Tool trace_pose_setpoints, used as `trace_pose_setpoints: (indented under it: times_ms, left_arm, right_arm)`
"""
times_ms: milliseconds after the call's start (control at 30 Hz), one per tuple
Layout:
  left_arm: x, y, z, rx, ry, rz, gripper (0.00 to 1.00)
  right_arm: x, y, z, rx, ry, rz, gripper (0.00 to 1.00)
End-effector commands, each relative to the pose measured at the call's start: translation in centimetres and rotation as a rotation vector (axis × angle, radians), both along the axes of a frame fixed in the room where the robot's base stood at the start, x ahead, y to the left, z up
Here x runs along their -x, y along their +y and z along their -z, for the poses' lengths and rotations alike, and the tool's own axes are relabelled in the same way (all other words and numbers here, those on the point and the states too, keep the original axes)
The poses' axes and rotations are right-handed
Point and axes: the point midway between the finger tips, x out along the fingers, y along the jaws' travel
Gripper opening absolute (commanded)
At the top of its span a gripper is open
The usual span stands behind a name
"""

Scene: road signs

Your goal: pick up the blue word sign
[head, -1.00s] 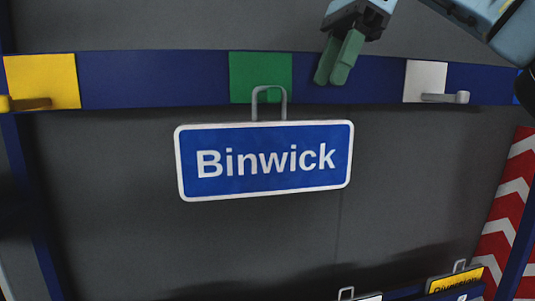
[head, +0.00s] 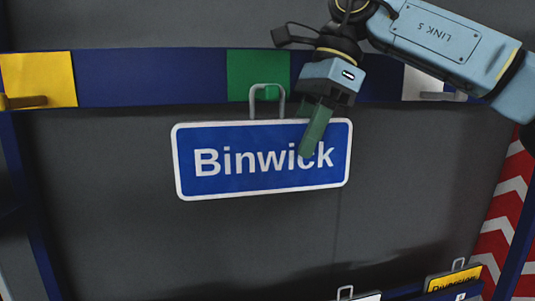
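The blue word sign (head: 225,175) has a white border and reads "Binwick". It hangs by a grey wire loop below the green square (head: 258,68) on a blue rail, in the middle of the head view. My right gripper (head: 310,140) comes down from the upper right. Its green fingers overlap the right part of the sign in the picture and hide part of the lettering. The fingers look close together, one mostly behind the other, so their gap does not show. I cannot tell whether they touch the sign. My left gripper is not in view.
The blue rail (head: 160,78) also bears a yellow square (head: 38,78) with a peg at left and a white square at right, partly behind my arm. A yellow sign (head: 452,279) stands low at right, near red and white chevrons (head: 505,205).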

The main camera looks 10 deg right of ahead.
Motion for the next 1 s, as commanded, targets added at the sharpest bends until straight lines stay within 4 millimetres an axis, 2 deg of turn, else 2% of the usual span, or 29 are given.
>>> trace_pose_setpoints:
  times_ms: [133, 367, 667, 1000]
  left_arm:
    - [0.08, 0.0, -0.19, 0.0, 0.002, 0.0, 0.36]
    - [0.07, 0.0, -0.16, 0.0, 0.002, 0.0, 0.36]
    - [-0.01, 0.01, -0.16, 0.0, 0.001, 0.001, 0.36]
    - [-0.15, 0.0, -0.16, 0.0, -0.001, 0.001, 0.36]
  right_arm:
    - [0.03, 0.42, 1.02, -0.001, 0.0, 0.001, 0.4]
    - [0.04, 0.47, 1.12, -0.001, 0.0, 0.001, 0.39]
    - [0.04, 0.47, 1.08, -0.001, 0.0, 0.0, 0.0]
    - [0.04, 0.49, 0.97, -0.003, -0.002, 0.001, 0.0]
